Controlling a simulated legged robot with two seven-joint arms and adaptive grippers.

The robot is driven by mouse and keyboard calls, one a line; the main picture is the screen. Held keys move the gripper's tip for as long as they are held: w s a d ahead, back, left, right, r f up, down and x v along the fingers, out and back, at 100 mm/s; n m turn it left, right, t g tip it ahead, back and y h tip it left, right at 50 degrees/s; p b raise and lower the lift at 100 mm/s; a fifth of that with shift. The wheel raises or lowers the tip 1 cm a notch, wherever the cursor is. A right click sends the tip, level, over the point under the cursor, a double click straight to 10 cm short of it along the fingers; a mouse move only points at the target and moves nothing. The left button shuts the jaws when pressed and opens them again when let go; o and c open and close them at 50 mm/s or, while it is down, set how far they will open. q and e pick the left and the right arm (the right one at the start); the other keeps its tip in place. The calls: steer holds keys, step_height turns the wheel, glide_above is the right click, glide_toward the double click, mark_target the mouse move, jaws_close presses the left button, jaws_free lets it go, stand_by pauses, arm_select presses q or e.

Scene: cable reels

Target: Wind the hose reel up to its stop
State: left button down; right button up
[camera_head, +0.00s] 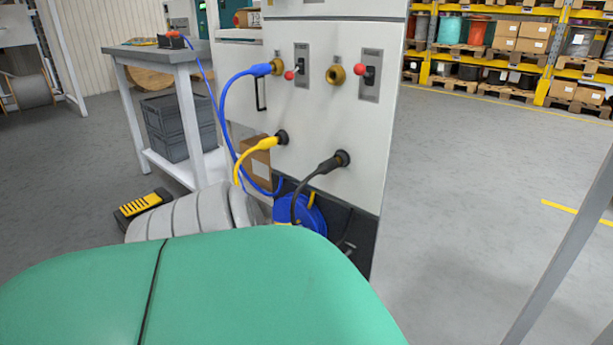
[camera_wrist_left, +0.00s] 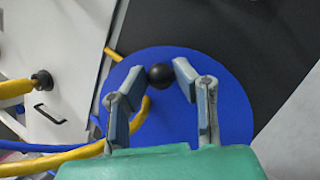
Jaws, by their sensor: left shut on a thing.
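The hose reel is a round blue disc (camera_wrist_left: 235,108) with a black ball knob (camera_wrist_left: 160,75) in the left wrist view. My left gripper (camera_wrist_left: 157,80) is shut on this knob, with one finger on either side of it. In the head view the blue reel (camera_head: 311,218) sits low at the front of the light grey cabinet (camera_head: 310,125), partly hidden by a black cable and my own arm. Yellow hose (camera_wrist_left: 141,115) shows against the disc in the wrist view. My left gripper's fingers are hidden in the head view. My right gripper is not in view.
A blue hose (camera_head: 225,105), a yellow cable (camera_head: 240,160) and a black cable (camera_head: 308,178) plug into the cabinet and hang near the reel. A workbench (camera_head: 155,52) with grey crates (camera_head: 178,115) stands at the left. Pallet racks (camera_head: 490,82) stand behind open floor on the right.

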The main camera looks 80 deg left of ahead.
mark_target(298, 210)
arm_select(q)
steer(key=shift+s+f, duration=0.15)
steer(key=shift+s, duration=0.15)
steer(key=c, duration=1.3)
jaws_free()
steer(key=shift+a, duration=0.1)
steer(key=shift+f, duration=0.1)
steer(key=shift+w, duration=0.1)
step_height(298, 210, up, 10)
steer(key=shift+a+f, duration=0.1)
